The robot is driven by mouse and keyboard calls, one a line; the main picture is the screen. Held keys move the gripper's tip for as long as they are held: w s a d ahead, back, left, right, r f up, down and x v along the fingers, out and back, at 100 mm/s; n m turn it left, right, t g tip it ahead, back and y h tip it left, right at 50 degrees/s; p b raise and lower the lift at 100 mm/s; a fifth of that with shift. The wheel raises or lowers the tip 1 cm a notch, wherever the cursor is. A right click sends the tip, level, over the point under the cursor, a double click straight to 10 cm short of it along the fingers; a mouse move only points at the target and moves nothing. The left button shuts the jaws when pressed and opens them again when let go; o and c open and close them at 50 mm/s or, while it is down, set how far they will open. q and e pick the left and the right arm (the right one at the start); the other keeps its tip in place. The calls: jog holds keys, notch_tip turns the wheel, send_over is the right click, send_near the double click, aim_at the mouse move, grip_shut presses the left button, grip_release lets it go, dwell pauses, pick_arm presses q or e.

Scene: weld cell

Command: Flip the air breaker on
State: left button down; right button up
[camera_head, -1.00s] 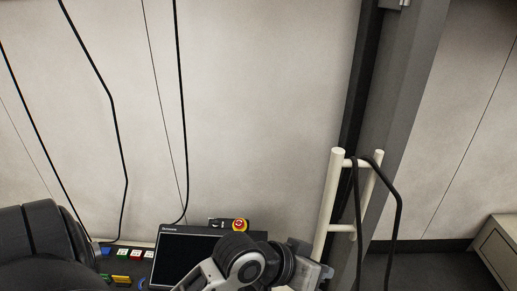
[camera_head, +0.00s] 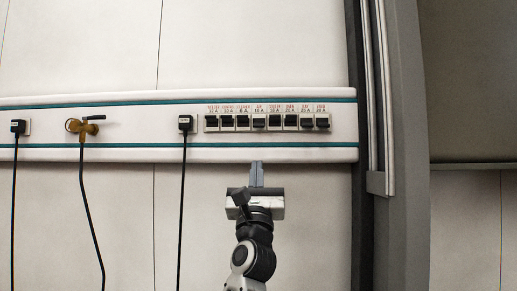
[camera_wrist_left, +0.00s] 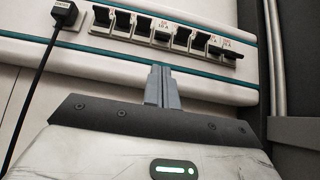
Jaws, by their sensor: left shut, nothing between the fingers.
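A row of black breakers sits in a white wall rail under small red labels. The air breaker (camera_head: 259,123) is fourth from the left; its dark lever looks low, unlike the neighbours just left and right of it. It also shows in the wrist view (camera_wrist_left: 162,36), above my fingertips. My left gripper (camera_head: 257,166) is shut and empty, its fingers pointing up at the rail's lower edge, below the air breaker. In the wrist view the closed fingers (camera_wrist_left: 160,72) appear apart from the breaker. My right gripper is out of view.
The wall rail (camera_head: 130,153) carries black plugs (camera_head: 185,122) with hanging cables and a brass valve (camera_head: 82,128) with a hose, left of the breakers. A grey post (camera_head: 400,200) stands to the right. The wall below the rail is otherwise clear.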

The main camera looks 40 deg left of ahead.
aim_at(260, 130)
pick_arm(q)
jog(key=p+x, duration=0.1)
jog(key=x, duration=0.9)
jog(key=shift+d+p, duration=0.15)
jog(key=shift+p, duration=0.15)
